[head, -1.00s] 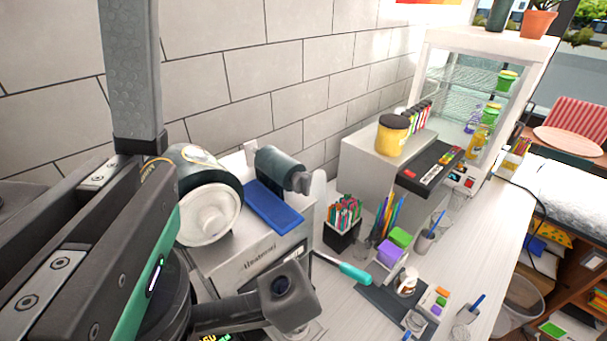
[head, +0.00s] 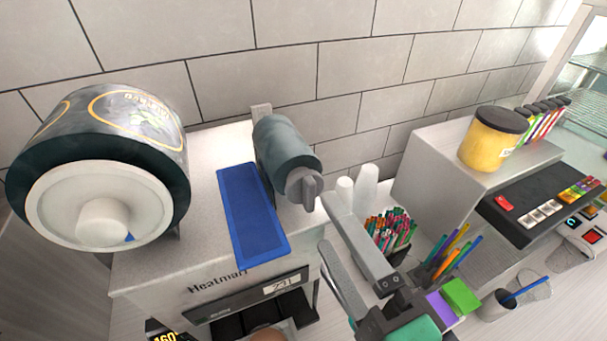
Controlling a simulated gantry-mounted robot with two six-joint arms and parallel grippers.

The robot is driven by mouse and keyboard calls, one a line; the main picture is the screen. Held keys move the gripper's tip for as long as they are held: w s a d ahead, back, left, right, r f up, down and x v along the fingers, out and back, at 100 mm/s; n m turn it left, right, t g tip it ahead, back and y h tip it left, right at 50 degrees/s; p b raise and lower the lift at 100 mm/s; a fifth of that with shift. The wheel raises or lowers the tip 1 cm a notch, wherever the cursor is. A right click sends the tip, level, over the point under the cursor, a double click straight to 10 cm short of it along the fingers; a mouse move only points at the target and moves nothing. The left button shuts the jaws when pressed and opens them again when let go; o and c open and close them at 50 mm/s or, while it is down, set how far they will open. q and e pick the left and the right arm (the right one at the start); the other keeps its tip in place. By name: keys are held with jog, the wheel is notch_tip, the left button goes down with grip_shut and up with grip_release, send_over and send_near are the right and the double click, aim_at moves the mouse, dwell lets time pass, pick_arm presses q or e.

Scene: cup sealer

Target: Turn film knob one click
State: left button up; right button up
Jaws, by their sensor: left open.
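The cup sealer (head: 215,283) stands against the tiled wall. A large film roll (head: 130,145) with a pale end disc and hub sits on its left. A smaller dark grey roll (head: 280,148) sits on its right, with a grey film knob (head: 309,190) at its near end. The knob has a flat raised grip. My left gripper (head: 332,226) is open and empty, to the right of and below the knob. Its upper fingertip is close beside the knob; I cannot tell if they touch. My right gripper is out of view.
A blue pad (head: 250,215) lies on top of the sealer. A holder of coloured straws (head: 390,230) and white cups (head: 366,185) stand behind the gripper. A grey box with a yellow jar (head: 492,140) stands farther right. Pens (head: 452,250) and a green block (head: 461,297) are nearby.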

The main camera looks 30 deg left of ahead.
aim_at(290, 162)
pick_arm(q)
jog(key=p+x, duration=0.2)
jog(key=x, duration=0.8)
jog(key=shift+w+a, duration=0.1)
jog(key=shift+c, duration=0.2)
jog(key=c, duration=1)
jog(key=shift+o, duration=0.2)
jog(key=shift+m, duration=0.4)
